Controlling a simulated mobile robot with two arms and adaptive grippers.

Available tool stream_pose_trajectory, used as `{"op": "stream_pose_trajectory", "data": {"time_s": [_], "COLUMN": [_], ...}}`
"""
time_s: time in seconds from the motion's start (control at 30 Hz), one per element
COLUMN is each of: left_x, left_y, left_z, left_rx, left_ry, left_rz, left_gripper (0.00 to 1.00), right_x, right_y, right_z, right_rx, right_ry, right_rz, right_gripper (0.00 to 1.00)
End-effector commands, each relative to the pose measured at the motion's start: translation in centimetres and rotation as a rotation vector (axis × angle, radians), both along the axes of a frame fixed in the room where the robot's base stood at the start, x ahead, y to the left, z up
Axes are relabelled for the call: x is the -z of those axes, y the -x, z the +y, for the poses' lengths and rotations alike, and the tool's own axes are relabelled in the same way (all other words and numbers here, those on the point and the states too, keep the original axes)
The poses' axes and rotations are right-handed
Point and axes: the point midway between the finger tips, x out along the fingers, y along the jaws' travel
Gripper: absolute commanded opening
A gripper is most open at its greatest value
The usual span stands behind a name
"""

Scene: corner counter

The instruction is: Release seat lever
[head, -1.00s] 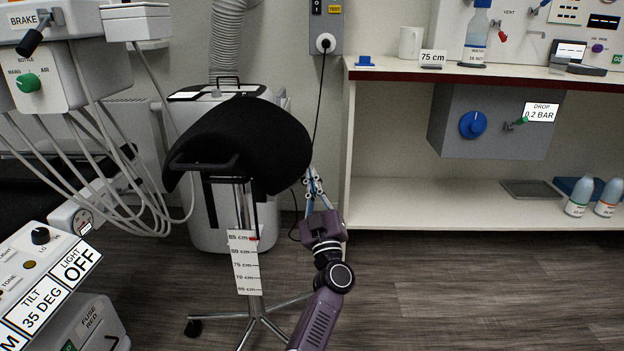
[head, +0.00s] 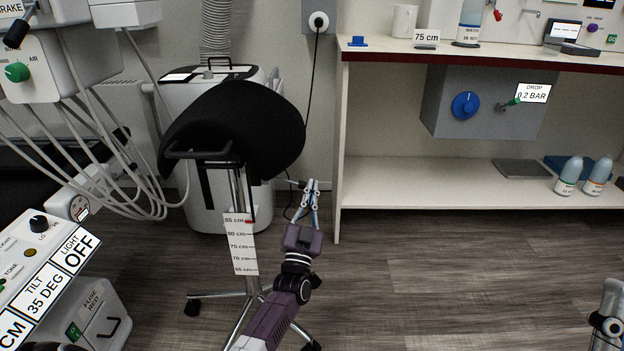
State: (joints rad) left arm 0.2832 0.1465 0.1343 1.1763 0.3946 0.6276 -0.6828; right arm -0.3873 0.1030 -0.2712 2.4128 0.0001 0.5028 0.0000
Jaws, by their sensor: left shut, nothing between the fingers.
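The black saddle stool (head: 236,125) stands left of centre on a chrome column with a wheeled base. A height scale (head: 240,243) hangs on the column, with a red mark near its 85 cm line. A thin rod (head: 288,182), which looks like the seat lever, sticks out to the right below the seat. My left gripper (head: 313,184) is shut and empty, its tips close to the rod's outer end. I cannot tell whether they touch. Part of my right gripper (head: 612,292) shows at the lower right edge; its fingers are not clear.
A counter (head: 480,52) with a 75 cm sign (head: 426,37) and a low shelf (head: 430,190) stands at right. A white wheeled unit (head: 207,205) is behind the stool. A control panel (head: 45,270) is at lower left. The floor at right is clear.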

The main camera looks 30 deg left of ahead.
Motion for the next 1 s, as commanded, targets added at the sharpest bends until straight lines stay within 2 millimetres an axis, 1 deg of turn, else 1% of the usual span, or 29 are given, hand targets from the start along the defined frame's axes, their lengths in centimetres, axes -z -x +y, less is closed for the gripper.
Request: {"op": "stream_pose_trajectory", "data": {"time_s": [0.2,0.4,1.0], "left_x": [1.3,2.0,2.6], "left_y": [0.2,0.3,0.4], "left_z": [0.3,0.5,0.6], "left_rx": [0.0,0.0,-0.001], "left_ry": [-0.096,-0.143,-0.154], "left_rz": [0.061,0.089,0.104], "left_gripper": [0.0,0.0,0.0], "right_x": [1.0,1.6,1.8], "right_y": [-1.5,-2.2,-2.4], "right_z": [0.3,0.4,0.4], "right_rx": [0.004,0.007,0.008], "right_ry": [0.026,0.036,0.042], "right_rz": [0.081,0.119,0.133], "right_gripper": [0.4,0.4,0.4]}}
